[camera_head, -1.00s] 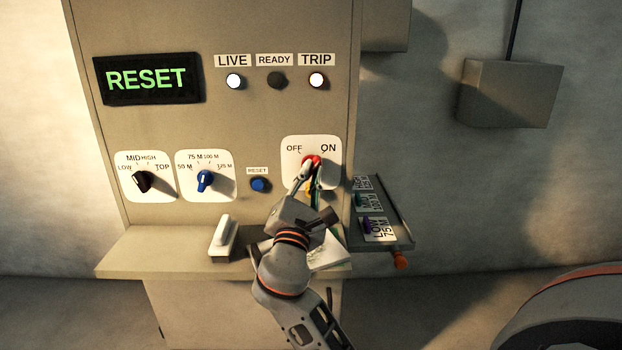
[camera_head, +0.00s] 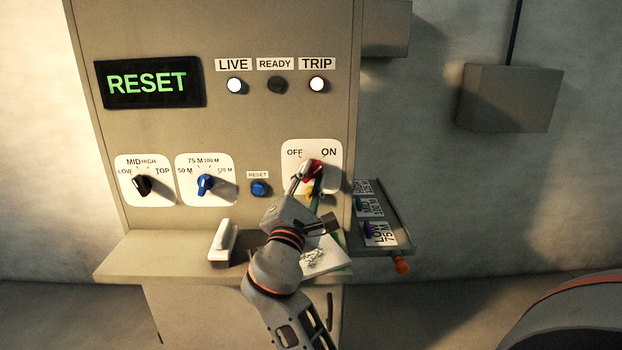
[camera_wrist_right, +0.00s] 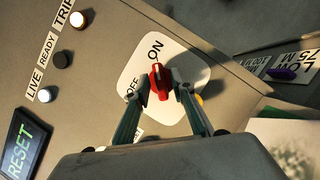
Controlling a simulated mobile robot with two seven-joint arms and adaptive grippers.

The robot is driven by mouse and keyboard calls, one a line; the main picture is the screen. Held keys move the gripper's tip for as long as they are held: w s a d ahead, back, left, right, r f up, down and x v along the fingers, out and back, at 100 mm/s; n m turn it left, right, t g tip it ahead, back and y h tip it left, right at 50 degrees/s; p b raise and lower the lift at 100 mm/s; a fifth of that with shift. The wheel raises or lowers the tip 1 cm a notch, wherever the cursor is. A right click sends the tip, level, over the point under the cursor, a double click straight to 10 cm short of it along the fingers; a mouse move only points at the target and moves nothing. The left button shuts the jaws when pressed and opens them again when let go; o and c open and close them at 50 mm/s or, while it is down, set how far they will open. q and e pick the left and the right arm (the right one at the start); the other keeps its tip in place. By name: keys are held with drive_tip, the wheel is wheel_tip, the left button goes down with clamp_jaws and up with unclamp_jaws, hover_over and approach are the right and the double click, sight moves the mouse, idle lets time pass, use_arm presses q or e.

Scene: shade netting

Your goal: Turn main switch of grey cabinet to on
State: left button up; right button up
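The grey cabinet (camera_head: 230,32) carries a red main switch (camera_head: 313,169) on a white plate marked OFF and ON. In the right wrist view the red knob (camera_wrist_right: 160,80) points toward the ON label. My right gripper (camera_head: 308,184) is at the switch from below. In the right wrist view its fingertips (camera_wrist_right: 162,88) stand on either side of the knob, apart, with what looks like a narrow gap. Contact is hard to tell. My left gripper is not in view.
The display (camera_head: 150,82) reads RESET. The LIVE lamp (camera_head: 235,86) and TRIP lamp (camera_head: 317,84) are bright; the READY lamp (camera_head: 277,86) is dark. A black knob (camera_head: 142,184), blue knob (camera_head: 205,184) and blue reset button (camera_head: 260,188) sit left. A ledge (camera_head: 150,255) juts out below.

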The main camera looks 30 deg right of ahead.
idle(0.3)
wheel_tip(320, 180, up, 10)
drive_tip(key=shift+r, duration=0.1)
idle(0.4)
